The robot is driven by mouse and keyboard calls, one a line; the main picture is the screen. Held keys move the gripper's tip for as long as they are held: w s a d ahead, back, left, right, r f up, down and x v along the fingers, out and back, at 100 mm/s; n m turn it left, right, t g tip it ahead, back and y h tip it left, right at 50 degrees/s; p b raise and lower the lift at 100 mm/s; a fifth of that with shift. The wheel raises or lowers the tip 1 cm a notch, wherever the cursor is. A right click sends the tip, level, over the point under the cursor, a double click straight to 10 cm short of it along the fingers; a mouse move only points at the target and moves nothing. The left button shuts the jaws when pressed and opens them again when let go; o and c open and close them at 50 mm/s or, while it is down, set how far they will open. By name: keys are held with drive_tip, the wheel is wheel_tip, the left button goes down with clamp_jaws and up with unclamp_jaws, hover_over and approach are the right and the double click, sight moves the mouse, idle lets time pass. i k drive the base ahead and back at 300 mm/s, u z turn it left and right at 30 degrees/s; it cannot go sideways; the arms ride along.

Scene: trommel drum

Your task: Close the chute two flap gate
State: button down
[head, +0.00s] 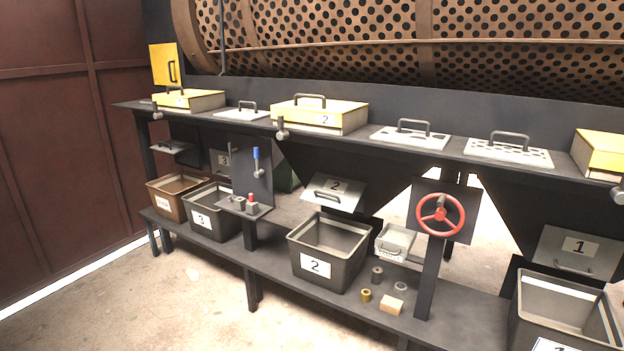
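The chute two flap gate (335,190) is a grey metal plate with a white "2" label and a bar handle near its lower edge. It stands tilted outward from its dark chute (375,165), with a dark gap beneath it, so it looks open. Bin 2 (303,264), a grey open-topped bin labelled "2", stands on the lower shelf below the flap. My gripper is not in view.
A red handwheel (440,215) on a dark panel stands right of the flap. A blue-handled lever (257,162) stands left. Small loose parts and a small grey drawer-like box (394,243) sit beside bin 2. The floor in front (190,290) is clear.

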sight(333, 192)
drive_tip(key=u, duration=0.5)
drive_tip(key=i, duration=0.65)
drive_tip(key=u, duration=1.05)
drive_tip(key=i, duration=1.25)
drive_tip(key=u, duration=0.3)
